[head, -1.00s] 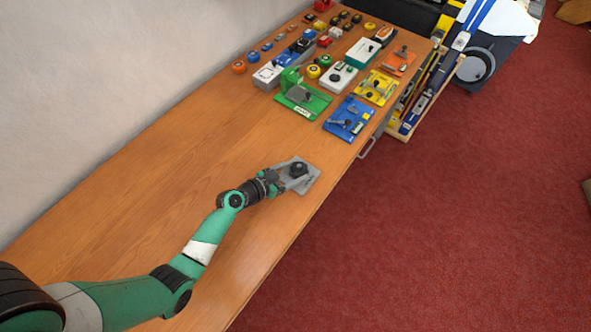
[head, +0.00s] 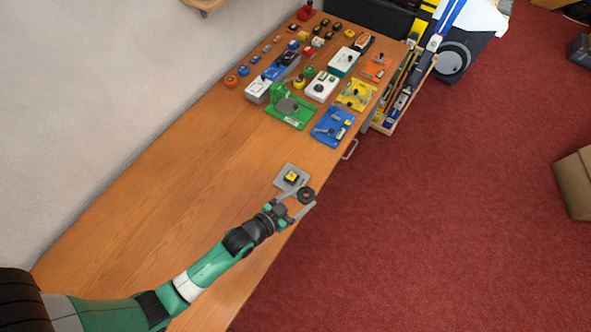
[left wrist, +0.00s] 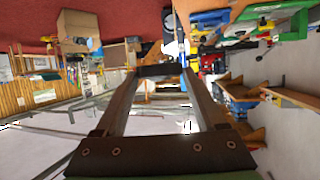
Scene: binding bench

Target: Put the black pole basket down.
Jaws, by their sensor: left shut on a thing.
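The black pole basket (head: 307,194) is a small dark ring-like piece. My left gripper (head: 304,198) is shut on it and holds it near the table's right edge, beside a grey plate (head: 280,181). In the left wrist view the basket (left wrist: 160,70) shows as a dark piece between the far ends of the two long fingers. The gap between basket and table is hard to judge. My right gripper is not in view.
The wooden table (head: 190,190) is bare to the left of the plate. Farther back are a blue plate (head: 334,121), a green plate (head: 290,108), a yellow plate (head: 357,95) and several small coloured items. A drawer handle (head: 350,149) sticks out at the right edge.

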